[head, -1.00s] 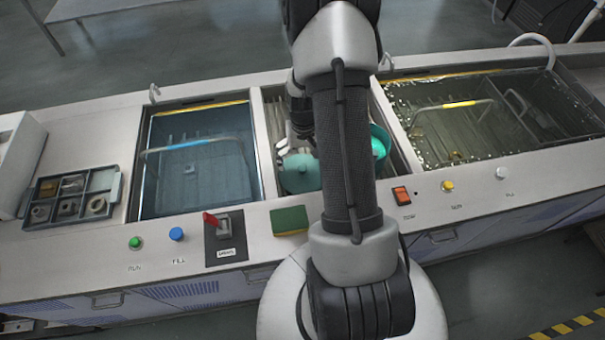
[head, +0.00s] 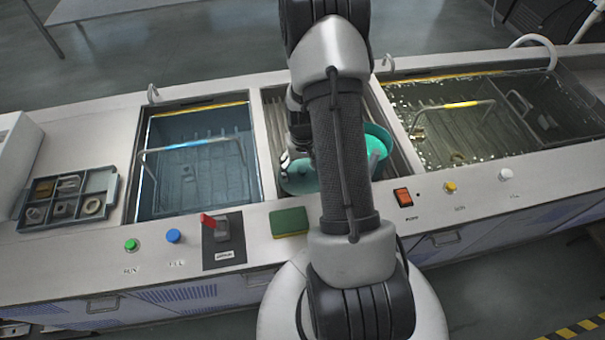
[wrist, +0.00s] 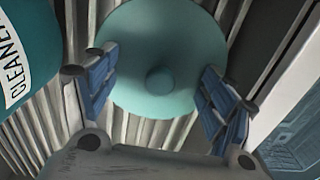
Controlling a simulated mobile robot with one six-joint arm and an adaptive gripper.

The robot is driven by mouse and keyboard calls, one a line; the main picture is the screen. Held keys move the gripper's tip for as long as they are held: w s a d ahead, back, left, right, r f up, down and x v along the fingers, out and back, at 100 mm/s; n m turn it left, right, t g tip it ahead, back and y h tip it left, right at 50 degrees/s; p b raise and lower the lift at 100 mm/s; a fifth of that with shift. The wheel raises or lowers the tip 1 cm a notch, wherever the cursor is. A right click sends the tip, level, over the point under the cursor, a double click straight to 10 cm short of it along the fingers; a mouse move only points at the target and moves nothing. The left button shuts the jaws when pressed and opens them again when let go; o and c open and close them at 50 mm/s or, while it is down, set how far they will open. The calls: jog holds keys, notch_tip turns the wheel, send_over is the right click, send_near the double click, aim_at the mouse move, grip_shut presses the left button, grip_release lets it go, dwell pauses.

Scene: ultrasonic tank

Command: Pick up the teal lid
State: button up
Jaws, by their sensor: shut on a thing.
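The teal lid (wrist: 160,45) is a round disc with a small knob at its middle, seen face-on in the wrist view. My gripper (wrist: 158,62) has its two blue-padded fingers on opposite sides of the lid and is shut on it. In the head view the lid (head: 299,180) shows in the middle slatted bay, partly hidden behind my arm. My gripper (head: 291,160) is just above it there, mostly hidden. I cannot tell whether the lid is clear of the slats.
A teal cleaner container (wrist: 22,50) stands close on the left in the wrist view; its bright teal top (head: 377,148) shows right of my arm. Water tanks flank the bay, left (head: 195,175) and right (head: 455,130). A green sponge (head: 289,222) lies on the front ledge.

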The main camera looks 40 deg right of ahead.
jog(key=shift+s+a+f, duration=0.15)
jog(key=shift+s, duration=0.05)
grip_shut()
dwell(0.6)
